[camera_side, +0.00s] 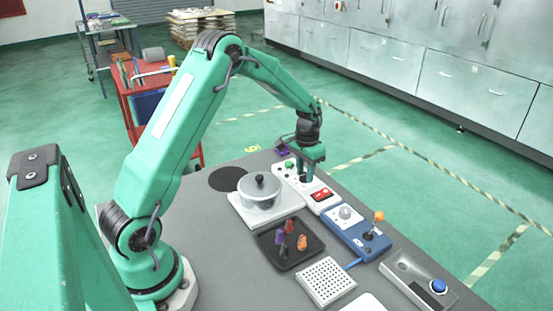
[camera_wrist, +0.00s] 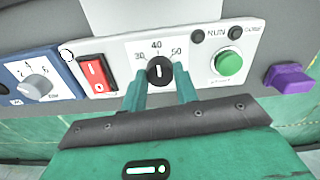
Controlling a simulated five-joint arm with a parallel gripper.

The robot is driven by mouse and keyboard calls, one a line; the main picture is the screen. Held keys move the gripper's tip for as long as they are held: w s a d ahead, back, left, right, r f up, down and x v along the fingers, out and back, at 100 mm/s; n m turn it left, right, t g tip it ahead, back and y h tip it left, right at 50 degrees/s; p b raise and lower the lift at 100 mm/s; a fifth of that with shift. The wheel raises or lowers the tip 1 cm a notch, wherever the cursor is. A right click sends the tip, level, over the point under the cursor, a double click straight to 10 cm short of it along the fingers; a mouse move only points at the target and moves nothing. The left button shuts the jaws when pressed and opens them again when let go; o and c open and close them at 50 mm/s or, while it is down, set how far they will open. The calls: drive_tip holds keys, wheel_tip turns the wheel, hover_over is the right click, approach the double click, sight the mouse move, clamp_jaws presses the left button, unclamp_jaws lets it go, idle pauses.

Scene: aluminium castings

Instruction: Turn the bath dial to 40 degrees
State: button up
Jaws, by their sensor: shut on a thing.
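The bath dial (camera_wrist: 160,72) is a black round knob with a white pointer mark on a white panel (camera_wrist: 128,52), labelled 30, 40 and 50. Its mark stands about upright, toward the 40. My gripper (camera_wrist: 160,80) has its green fingers on the two sides of the dial and is shut on it. In the side view my gripper (camera_side: 305,176) reaches down onto the white panel (camera_side: 325,204) and hides the dial there.
A red rocker switch (camera_wrist: 97,74) and a green button (camera_wrist: 229,63) flank the dial. A blue panel (camera_wrist: 50,85) with a grey knob adjoins. In the side view, a glass pot (camera_side: 260,195) and a dark tray (camera_side: 272,254) with small coloured pieces stand nearer my base.

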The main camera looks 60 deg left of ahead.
sight(305, 175)
drive_tip(key=shift+s+d+f, duration=0.1)
drive_tip(key=shift+d+f, duration=0.05)
drive_tip(key=shift+d, duration=0.15)
drive_tip(key=o, duration=1)
drive_tip(key=shift+c, duration=0.2)
drive_tip(key=shift+a, duration=0.15)
drive_tip(key=shift+r, duration=0.3)
wheel_tip(305, 175, up, 7)
drive_tip(key=shift+r, duration=0.2)
